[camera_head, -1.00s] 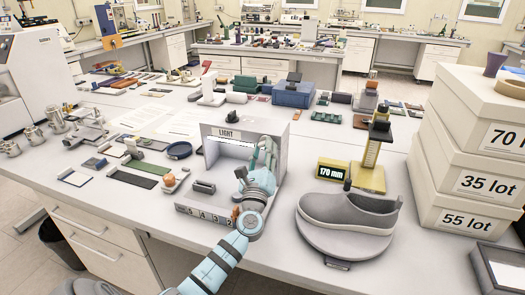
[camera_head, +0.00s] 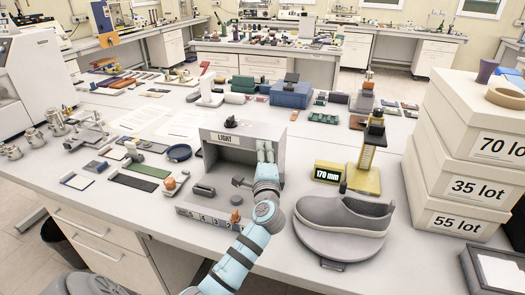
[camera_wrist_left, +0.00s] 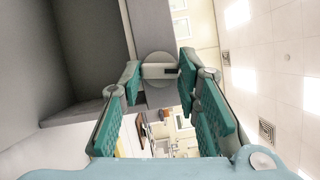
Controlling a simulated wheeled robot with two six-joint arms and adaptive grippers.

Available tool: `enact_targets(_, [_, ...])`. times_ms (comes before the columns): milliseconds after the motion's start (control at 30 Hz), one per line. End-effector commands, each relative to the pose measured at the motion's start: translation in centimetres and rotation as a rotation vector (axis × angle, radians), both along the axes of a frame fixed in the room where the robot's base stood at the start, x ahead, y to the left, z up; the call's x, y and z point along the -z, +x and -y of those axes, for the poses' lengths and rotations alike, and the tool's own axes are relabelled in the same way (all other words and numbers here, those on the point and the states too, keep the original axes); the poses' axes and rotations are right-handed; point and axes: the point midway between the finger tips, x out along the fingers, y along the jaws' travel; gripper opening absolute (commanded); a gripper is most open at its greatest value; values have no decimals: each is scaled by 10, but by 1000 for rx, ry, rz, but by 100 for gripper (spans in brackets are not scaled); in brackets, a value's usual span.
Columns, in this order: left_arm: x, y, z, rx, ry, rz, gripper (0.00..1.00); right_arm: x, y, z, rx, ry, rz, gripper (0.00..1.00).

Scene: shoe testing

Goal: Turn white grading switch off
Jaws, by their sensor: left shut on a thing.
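The grey light box (camera_head: 218,163) with a LIGHT label (camera_head: 228,140) stands on the table, its inside grey and unlit. My left gripper (camera_head: 265,150) is at the right part of the box, fingers pointing up and away. In the left wrist view, a round grey knob with a bar across it (camera_wrist_left: 160,71) sits on the box's wall edge. The left fingertips (camera_wrist_left: 160,75) are shut on this knob's bar. I take it to be the switch; the head view hides it behind the fingers. My right gripper is not in view.
A grey shoe (camera_head: 345,214) on a round stand and a yellow gauge reading 170 mm (camera_head: 362,175) are close on the right. Stacked lot boxes (camera_head: 465,155) stand farther right. Small samples (camera_head: 146,169) lie left of the box.

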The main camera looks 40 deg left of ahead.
Motion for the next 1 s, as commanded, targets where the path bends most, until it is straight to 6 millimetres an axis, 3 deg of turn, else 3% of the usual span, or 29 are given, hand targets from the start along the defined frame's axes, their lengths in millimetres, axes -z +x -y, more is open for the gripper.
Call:
enact_targets(400, [-1, 0, 0, -2, -174, 56, 2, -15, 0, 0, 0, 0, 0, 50])
enact_targets(900, [0, 0, 0, -2, -192, 63, 2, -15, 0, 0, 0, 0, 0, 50])
enact_targets(933, [0, 0, 0, -2, -192, 63, 33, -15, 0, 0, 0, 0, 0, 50])
enact_targets(1000, [0, 0, 0, -2, -191, 63, 44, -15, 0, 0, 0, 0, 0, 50])
